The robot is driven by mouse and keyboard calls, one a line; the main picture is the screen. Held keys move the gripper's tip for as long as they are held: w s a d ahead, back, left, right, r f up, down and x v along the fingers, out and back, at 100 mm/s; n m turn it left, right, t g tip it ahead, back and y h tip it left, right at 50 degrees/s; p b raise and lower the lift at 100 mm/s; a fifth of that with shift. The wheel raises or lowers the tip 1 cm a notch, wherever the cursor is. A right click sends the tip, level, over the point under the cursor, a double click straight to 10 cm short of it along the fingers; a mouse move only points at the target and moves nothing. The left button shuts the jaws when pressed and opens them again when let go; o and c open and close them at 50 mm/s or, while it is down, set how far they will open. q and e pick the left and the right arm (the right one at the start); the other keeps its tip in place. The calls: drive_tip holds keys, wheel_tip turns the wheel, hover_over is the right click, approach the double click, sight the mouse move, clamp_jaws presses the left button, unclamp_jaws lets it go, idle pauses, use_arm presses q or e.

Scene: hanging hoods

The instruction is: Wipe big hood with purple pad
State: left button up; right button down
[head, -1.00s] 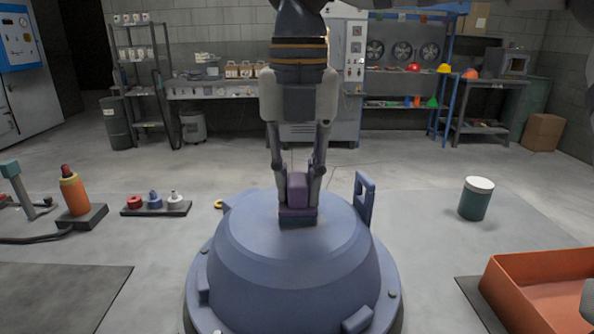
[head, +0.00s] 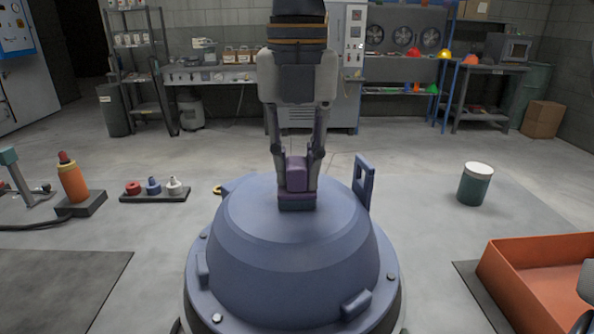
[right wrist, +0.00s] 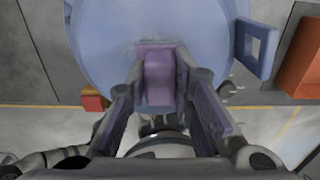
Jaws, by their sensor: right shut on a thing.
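The big hood (head: 290,255) is a blue-grey dome with a bolted rim, standing on the floor in the middle of the head view. It fills the top of the right wrist view (right wrist: 115,60). My right gripper (head: 297,182) comes down from above and is shut on the purple pad (head: 297,172), gripping its raised block between the fingers. The pad's flat base rests on or just over the upper far part of the dome; exact contact is hard to tell. The pad also shows in the right wrist view (right wrist: 158,78). My left gripper is not in view.
A blue handle (head: 363,183) stands up at the hood's right. An orange tray (head: 520,296) lies at right, a green can (head: 475,184) behind it. At left are an orange bottle (head: 72,183) and a small rack (head: 154,194). Benches line the back wall.

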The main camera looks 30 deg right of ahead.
drive_tip(key=shift+w+d+f, duration=0.1)
drive_tip(key=shift+w+d, duration=0.45)
drive_tip(key=shift+w, duration=0.35)
drive_tip(key=shift+w+d, duration=0.55)
drive_tip(key=shift+w, duration=0.35)
wheel_tip(320, 180, up, 6)
wheel_tip(320, 180, up, 3)
drive_tip(key=shift+r, duration=0.1)
idle(0.6)
